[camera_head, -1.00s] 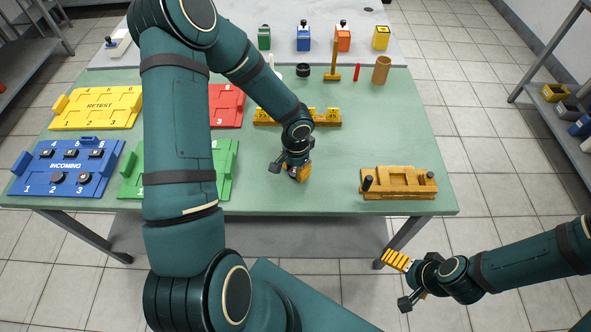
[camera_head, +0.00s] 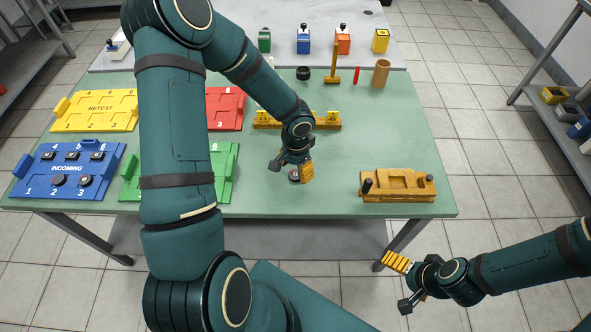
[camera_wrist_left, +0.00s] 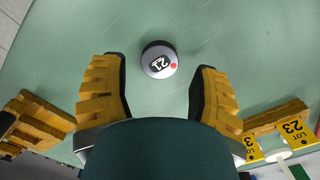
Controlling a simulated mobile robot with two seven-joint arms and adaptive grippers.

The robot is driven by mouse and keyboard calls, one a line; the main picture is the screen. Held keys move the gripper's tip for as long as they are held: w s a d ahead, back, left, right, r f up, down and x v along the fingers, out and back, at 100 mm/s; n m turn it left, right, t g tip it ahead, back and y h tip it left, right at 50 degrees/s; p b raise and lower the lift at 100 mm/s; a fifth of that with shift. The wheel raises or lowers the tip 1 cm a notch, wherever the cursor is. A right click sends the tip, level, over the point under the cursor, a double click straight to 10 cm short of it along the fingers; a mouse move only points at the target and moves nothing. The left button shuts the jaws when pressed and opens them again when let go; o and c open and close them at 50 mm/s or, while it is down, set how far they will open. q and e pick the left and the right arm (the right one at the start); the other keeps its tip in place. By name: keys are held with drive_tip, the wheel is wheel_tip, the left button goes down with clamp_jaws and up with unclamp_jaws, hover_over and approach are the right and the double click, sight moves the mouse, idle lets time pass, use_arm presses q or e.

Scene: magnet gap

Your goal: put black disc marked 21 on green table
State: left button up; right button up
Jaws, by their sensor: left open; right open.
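The black disc marked 21 (camera_wrist_left: 159,60) lies flat on the green table (camera_wrist_left: 250,35), its grey top with the number and a red dot facing up. In the head view the disc (camera_head: 294,176) shows just beside my left fingers. My left gripper (camera_head: 302,175) is low over the table; in the left wrist view its two yellow-padded fingers (camera_wrist_left: 157,88) are spread wide, with the disc beyond and between their tips, not gripped. My right gripper (camera_head: 397,261) is off the table's front right, away from everything, and open.
A wooden fixture (camera_head: 398,187) sits at the table's front right. A yellow LOT-tagged rack (camera_head: 268,122) stands behind my left gripper. The blue INCOMING tray (camera_head: 66,168) holds several discs at left. Green, red and yellow trays are nearby. The table's right middle is clear.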

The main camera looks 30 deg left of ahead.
sight(296, 174)
use_arm(q)
wheel_tip(296, 174, up, 10)
drive_tip(key=p, duration=0.2)
drive_tip(key=s+d+f+h, duration=0.1)
drive_tip(key=d+f, duration=0.1)
drive_tip(key=d, duration=0.2)
drive_tip(key=s+d+f+h, duration=0.1)
drive_tip(key=d+f, duration=0.1)
drive_tip(key=d, duration=0.2)
drive_tip(key=s+d+f+n+h, duration=0.1)
drive_tip(key=s+d+f, duration=0.1)
drive_tip(key=d, duration=0.2)
drive_tip(key=shift+f+h, duration=0.1)
drive_tip(key=shift+h, duration=0.3)
drive_tip(key=s+d+f+n+t, duration=0.1)
drive_tip(key=s+d+f+n, duration=0.2)
drive_tip(key=s+d+f, duration=0.2)
drive_tip(key=shift+s+d+f+n+t, duration=0.3)
drive_tip(key=shift+s+f+t, duration=0.15)
drive_tip(key=shift+s, duration=0.2)
drive_tip(key=shift+a, duration=0.1)
